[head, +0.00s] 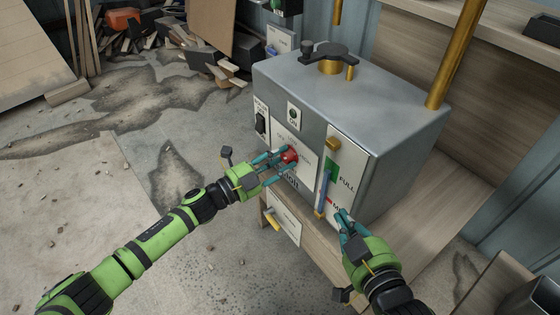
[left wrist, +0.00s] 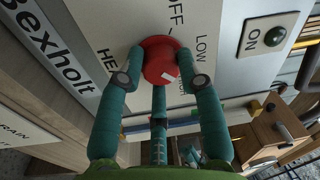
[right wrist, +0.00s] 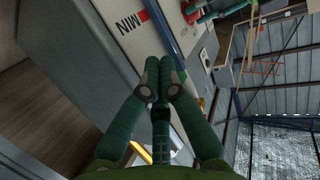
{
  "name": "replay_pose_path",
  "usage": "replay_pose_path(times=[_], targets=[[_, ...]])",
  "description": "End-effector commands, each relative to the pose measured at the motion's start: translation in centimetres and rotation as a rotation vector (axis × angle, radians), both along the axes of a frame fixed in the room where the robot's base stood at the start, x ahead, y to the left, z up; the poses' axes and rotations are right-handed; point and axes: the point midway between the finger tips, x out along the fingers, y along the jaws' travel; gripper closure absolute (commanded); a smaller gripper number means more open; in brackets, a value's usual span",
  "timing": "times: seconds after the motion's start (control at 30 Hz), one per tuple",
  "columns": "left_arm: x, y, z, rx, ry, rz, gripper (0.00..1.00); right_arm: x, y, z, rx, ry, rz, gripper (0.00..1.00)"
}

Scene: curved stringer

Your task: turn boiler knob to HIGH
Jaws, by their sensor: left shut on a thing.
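The boiler (head: 375,95) is a grey metal box with white label plates on its front. Its round red knob (head: 289,157) sits on the middle plate. My left gripper (head: 276,162) is shut on the knob, with teal fingers on either side. In the left wrist view the red knob (left wrist: 160,58) sits between the fingertips, with a white mark on its lower right part. Lettering around it includes "LOW" and a partly hidden "HE"; the lettering below the knob is covered by the fingers. My right gripper (right wrist: 163,75) has its fingers together, empty, near the boiler's lower right front.
A black switch (head: 261,123) and an "ON" button (head: 293,114) are to the left and above. Brass pipes (head: 455,55) rise from the boiler. Scrap wood lies at the back left; the concrete floor is open.

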Motion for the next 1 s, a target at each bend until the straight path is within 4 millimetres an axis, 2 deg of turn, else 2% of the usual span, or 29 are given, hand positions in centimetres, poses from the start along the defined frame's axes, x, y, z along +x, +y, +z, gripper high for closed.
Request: replay_pose_path(times=[0.03,0.4,1.0], targets=[[-0.1,-0.3,0.5,0.009,-0.036,-0.008,0.97,0.1,0.2,0.4,0.005,-0.022,0.003,1.0],[-0.1,-0.4,0.5,0.113,-0.177,-0.007,0.97,0.5,0.9,2.7,0.034,-0.141,0.022,1.0],[-0.2,-0.5,0.4,0.137,-0.206,-0.012,0.97,0.5,1.1,3.3,0.041,-0.167,0.026,1.0]])
